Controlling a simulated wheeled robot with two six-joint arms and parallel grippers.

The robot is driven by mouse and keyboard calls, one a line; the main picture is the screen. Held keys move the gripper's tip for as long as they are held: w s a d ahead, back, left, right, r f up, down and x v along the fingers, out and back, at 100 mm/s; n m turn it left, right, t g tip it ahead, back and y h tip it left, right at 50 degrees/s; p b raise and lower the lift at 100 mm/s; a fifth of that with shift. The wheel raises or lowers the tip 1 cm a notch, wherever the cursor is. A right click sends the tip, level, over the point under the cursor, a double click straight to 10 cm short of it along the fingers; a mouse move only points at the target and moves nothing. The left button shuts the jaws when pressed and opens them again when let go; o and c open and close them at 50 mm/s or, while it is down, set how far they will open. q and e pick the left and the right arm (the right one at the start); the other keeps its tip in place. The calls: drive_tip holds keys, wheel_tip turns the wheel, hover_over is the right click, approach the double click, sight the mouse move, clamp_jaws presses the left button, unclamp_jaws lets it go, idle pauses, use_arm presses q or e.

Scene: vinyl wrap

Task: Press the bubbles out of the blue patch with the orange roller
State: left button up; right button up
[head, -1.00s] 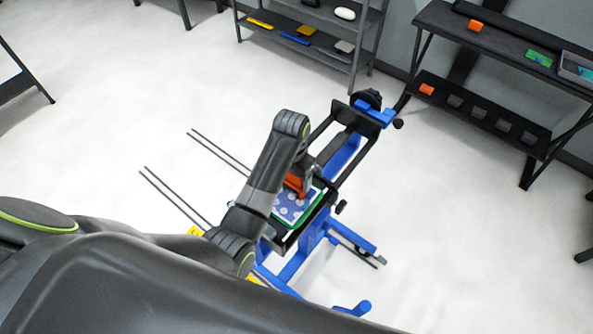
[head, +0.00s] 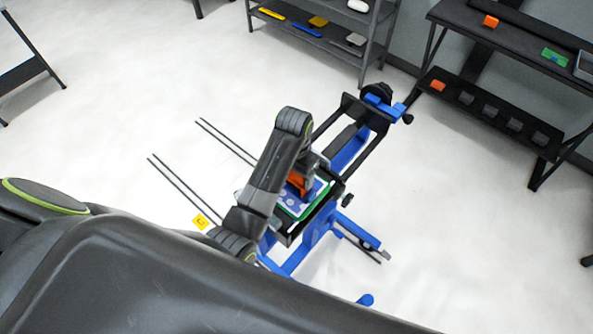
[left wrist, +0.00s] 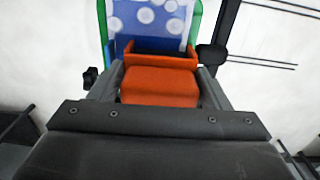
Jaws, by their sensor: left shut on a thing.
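The orange roller (head: 297,183) is in my left gripper (head: 306,177), which is shut on it. The left wrist view shows the roller (left wrist: 160,87) between the two fingers. The blue patch (head: 288,204) lies on a green-edged panel (head: 306,211) in the work stand, partly hidden by my left arm. In the left wrist view the patch (left wrist: 150,34) shows several pale round bubbles beyond the roller. The roller is over or on the patch; I cannot tell whether it touches. My right gripper is not in view.
The blue and black stand (head: 345,153) carries the panel, with black knobs at its side. Thin dark rods (head: 180,187) stick out to the left. A shelf (head: 325,42) and a dark bench (head: 500,45) stand at the back.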

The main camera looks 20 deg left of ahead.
use_arm(q)
drive_tip(key=shift+s, duration=0.15)
drive_tip(key=shift+s+a, duration=0.35)
drive_tip(key=shift+s, duration=0.55)
drive_tip(key=shift+s, duration=0.1)
drive_tip(key=shift+s+a, duration=0.2)
drive_tip(key=shift+s, duration=0.3)
drive_tip(key=shift+s+a, duration=0.2)
drive_tip(key=shift+s, duration=0.25)
drive_tip(key=shift+s, duration=0.1)
drive_tip(key=shift+s+a, duration=0.15)
drive_tip(key=shift+s, duration=0.25)
drive_tip(key=shift+w+a, duration=0.1)
